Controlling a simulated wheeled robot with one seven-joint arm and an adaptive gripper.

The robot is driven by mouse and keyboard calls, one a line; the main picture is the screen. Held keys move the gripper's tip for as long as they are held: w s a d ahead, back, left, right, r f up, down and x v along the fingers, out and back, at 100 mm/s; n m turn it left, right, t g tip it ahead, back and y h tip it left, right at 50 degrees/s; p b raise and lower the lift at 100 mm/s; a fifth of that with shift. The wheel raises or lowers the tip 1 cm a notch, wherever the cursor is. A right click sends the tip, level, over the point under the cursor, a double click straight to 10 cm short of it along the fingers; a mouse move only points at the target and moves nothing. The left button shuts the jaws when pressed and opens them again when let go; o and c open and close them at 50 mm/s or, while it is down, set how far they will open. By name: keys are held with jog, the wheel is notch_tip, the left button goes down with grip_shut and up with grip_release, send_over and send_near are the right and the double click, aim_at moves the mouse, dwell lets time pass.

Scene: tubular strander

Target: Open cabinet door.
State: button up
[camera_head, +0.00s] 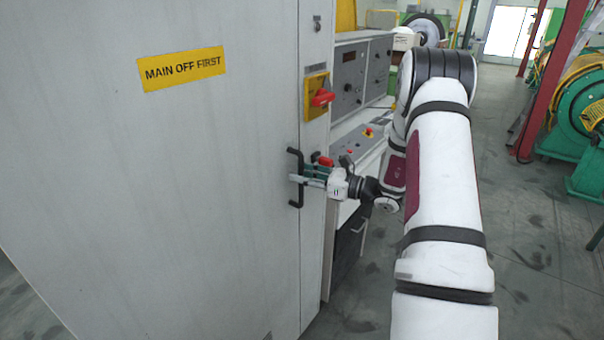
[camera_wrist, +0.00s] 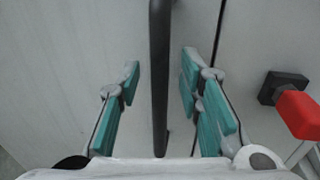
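The grey cabinet door (camera_head: 200,180) fills the left of the head view and looks closed against its frame. Its black bar handle (camera_head: 295,190) stands upright near the door's right edge. My gripper (camera_head: 303,178) is at the handle's middle height. In the wrist view the handle (camera_wrist: 160,80) runs upright between the two teal-padded fingers of my gripper (camera_wrist: 160,84). The fingers are open, with a gap on each side of the bar. A dark door seam (camera_wrist: 217,35) runs right of the handle.
A red rotary switch on a yellow plate (camera_head: 316,97) is on the frame above the handle; a red-and-black knob (camera_wrist: 295,108) is close to the right finger. A control desk (camera_head: 358,140) stands behind. Open floor (camera_head: 520,250) lies to the right.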

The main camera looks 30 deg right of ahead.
jog(key=shift+w+a, duration=0.15)
jog(key=shift+w, duration=0.15)
grip_shut()
jog(key=shift+s, duration=0.1)
